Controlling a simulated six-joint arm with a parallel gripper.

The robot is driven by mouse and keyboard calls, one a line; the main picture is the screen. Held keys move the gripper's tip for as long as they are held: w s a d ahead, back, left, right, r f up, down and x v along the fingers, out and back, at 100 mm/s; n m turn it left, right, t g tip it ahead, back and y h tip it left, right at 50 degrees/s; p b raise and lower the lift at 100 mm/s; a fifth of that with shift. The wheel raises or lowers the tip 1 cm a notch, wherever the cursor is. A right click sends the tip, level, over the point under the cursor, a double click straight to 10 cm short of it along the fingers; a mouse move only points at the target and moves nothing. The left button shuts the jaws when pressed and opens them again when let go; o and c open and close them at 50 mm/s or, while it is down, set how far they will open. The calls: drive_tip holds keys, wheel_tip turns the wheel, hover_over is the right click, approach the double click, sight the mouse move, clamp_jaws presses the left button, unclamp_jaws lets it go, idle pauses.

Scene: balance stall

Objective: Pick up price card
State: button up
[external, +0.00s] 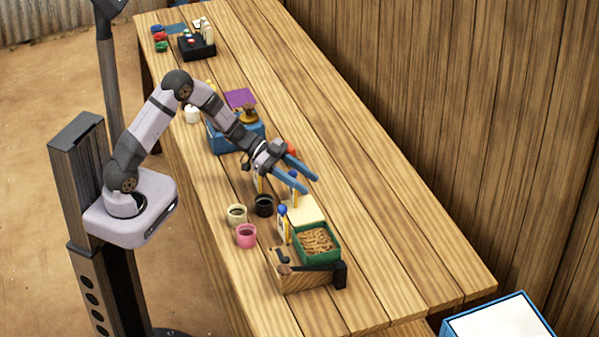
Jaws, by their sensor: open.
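Small upright yellow-and-white pieces with blue round tops stand near the green tray; they look like price cards, but I cannot read them. One card-like piece (284,228) stands at the left edge of the green tray (318,258). Another (294,188) stands just below my gripper, partly hidden by it. A yellow upright piece (259,185) shows beneath my wrist. I cannot tell which is the price card. My gripper (311,186) is open, with its blue fingers pointing right above the table and nothing seen between them.
A wooden box (290,282) with a black-ended tool adjoins the green tray of brown pieces. A blue box (222,141) stands behind. The table's right side (390,220) is clear.

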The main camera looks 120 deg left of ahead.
clamp_jaws()
wheel_tip(320, 180, up, 10)
drive_tip(key=w+d+m+h+p, duration=0.1)
drive_tip(key=w+d+h+p, duration=0.1)
drive_tip(key=w+d+p, duration=0.65)
drive_tip(key=w+a+n+y, duration=0.2)
drive_tip(key=a+n+y, duration=0.1)
drive_tip(key=a, duration=0.6)
drive_tip(key=w+a+n+g+y, duration=0.1)
drive_tip(key=w+a+n+y, duration=0.2)
drive_tip(key=a, duration=0.6)
drive_tip(key=shift+w+a+y, duration=0.2)
drive_tip(key=shift+a+y, duration=0.1)
drive_tip(key=shift+y, duration=0.8)
